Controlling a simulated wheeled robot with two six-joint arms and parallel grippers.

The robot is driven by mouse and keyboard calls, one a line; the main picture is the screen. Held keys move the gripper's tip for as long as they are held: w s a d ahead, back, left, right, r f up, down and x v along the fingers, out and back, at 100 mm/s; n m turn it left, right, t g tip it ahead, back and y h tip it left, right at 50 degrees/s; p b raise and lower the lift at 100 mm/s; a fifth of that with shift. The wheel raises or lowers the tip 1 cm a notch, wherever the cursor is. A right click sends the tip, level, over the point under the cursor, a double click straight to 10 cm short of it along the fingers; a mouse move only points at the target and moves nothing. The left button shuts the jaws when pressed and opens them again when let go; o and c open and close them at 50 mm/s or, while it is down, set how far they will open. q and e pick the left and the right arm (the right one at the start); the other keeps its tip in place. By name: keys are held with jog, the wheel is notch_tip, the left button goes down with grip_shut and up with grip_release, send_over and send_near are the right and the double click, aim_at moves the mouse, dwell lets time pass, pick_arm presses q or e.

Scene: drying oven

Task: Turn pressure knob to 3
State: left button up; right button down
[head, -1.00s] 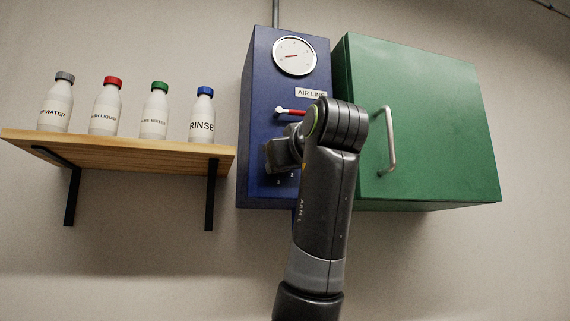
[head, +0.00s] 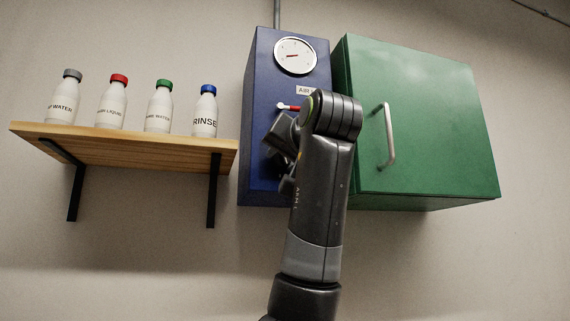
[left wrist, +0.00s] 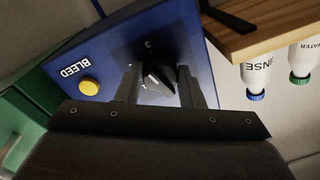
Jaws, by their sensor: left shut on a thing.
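The black pressure knob (left wrist: 158,78) sits on a dark dial area of the blue panel (left wrist: 160,22) in the left wrist view. A "3" is printed beside it, and its grip bar lies at a slant. Which number it points to, I cannot tell. My left gripper (left wrist: 157,82) is shut on the knob, one finger on each side. In the head view my left gripper (head: 279,142) is tilted against the front of the blue box (head: 262,80), and my arm hides the knob. My right gripper is not in view.
A round gauge (head: 295,56) and a red-handled valve (head: 289,107) are above my gripper. A yellow BLEED button (left wrist: 89,87) is beside the knob. The green oven (head: 430,120) adjoins at right; a wooden shelf (head: 130,150) with several bottles is at left.

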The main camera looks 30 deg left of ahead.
pick_arm(q)
jog(key=shift+m+b, duration=0.55)
jog(key=shift+m, duration=1.15)
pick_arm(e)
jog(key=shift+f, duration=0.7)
pick_arm(q)
jog(key=o, duration=1)
jog(key=shift+s+d, duration=0.1)
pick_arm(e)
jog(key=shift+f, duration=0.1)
pick_arm(q)
jog(key=shift+f+b+v, duration=0.1)
jog(key=shift+b+v, duration=0.9)
jog(key=shift+v, duration=3.3)
jog(key=shift+f+b+v, duration=0.15)
jog(key=shift+b+v, duration=0.8)
jog(key=shift+v, duration=3.35)
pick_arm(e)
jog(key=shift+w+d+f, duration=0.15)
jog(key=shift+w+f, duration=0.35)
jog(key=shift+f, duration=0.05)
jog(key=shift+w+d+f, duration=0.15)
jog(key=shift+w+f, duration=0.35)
